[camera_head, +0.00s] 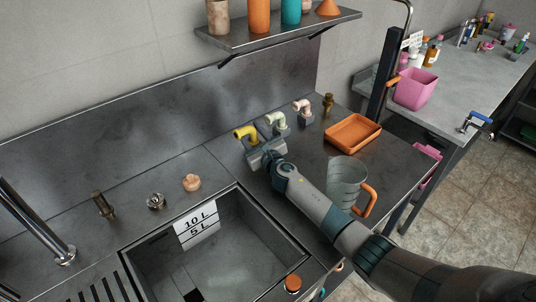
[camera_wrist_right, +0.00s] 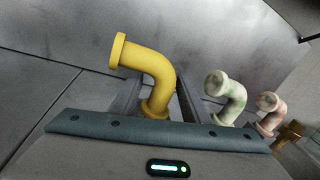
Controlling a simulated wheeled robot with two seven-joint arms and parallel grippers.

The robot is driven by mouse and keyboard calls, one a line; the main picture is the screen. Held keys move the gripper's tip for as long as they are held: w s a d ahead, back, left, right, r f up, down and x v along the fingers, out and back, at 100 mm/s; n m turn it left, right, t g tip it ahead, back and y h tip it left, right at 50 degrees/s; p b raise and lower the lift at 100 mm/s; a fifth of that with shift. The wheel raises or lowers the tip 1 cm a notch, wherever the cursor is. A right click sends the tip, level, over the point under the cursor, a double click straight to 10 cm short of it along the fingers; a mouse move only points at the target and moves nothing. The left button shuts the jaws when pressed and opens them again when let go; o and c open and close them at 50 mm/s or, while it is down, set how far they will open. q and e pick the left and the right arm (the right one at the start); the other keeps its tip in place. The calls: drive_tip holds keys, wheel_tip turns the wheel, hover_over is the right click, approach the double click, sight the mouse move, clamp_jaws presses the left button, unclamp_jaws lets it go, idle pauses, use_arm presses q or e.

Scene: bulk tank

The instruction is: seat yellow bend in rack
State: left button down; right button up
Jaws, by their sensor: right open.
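The yellow bend (camera_head: 246,132) stands upright at the back of the steel counter, with its mouth turned to the left. It is large in the right wrist view (camera_wrist_right: 148,62). My right gripper (camera_head: 258,148) is at the bend's lower part, coming from the front. In the wrist view its two dark fingers (camera_wrist_right: 157,98) are apart, one on each side of the yellow stem. Whether either finger touches it I cannot tell. The foot of the bend is hidden behind the gripper body. I cannot make out a rack clearly. My left gripper is not in view.
A pale green bend (camera_head: 276,120) and a pinkish bend (camera_head: 302,106) stand close to the right, then a brass fitting (camera_head: 328,102). An orange tray (camera_head: 353,133) and a clear jug (camera_head: 346,180) stand right of my arm. The sink (camera_head: 215,262) lies in front; a shelf (camera_head: 275,38) hangs above.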

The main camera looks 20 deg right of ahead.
drive_tip(key=s+d, duration=0.1)
drive_tip(key=s, duration=0.8)
drive_tip(key=s+d, duration=0.1)
drive_tip(key=s, duration=0.4)
drive_tip(key=shift+s+d, duration=0.1)
drive_tip(key=shift+d, duration=0.2)
drive_tip(key=shift+s+d, duration=0.1)
drive_tip(key=shift+s, duration=0.6)
drive_tip(key=shift+r, duration=0.1)
